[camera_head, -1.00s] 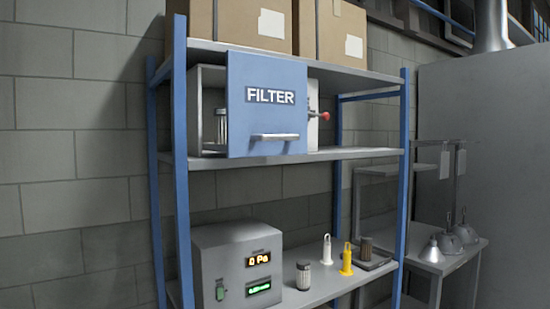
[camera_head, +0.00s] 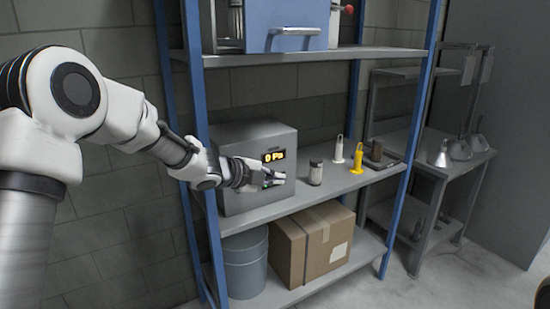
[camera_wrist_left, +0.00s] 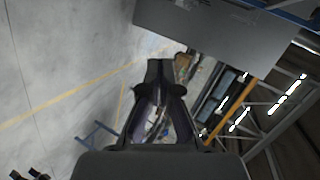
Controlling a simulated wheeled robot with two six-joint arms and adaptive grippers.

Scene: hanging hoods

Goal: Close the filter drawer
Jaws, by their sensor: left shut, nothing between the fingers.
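The filter drawer's blue front (camera_head: 312,14) is at the top of the head view, on the upper shelf. Its pale bar handle (camera_head: 293,32) shows; the top and the label are cut off by the frame edge. The front stands out ahead of its grey housing. My left gripper (camera_head: 280,179) is well below the drawer, in front of the grey pressure box (camera_head: 240,140) on the lower shelf. It is shut and empty, and covers part of the box's face. In the left wrist view its fingers (camera_wrist_left: 160,64) are together. My right gripper is not in view.
A blue post (camera_head: 194,70) of the rack stands beside my left arm. The lower shelf also holds a small canister (camera_head: 316,173), a white piece (camera_head: 339,149) and a yellow piece (camera_head: 356,160). A cardboard box (camera_head: 312,245) and grey bucket (camera_head: 246,264) sit below.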

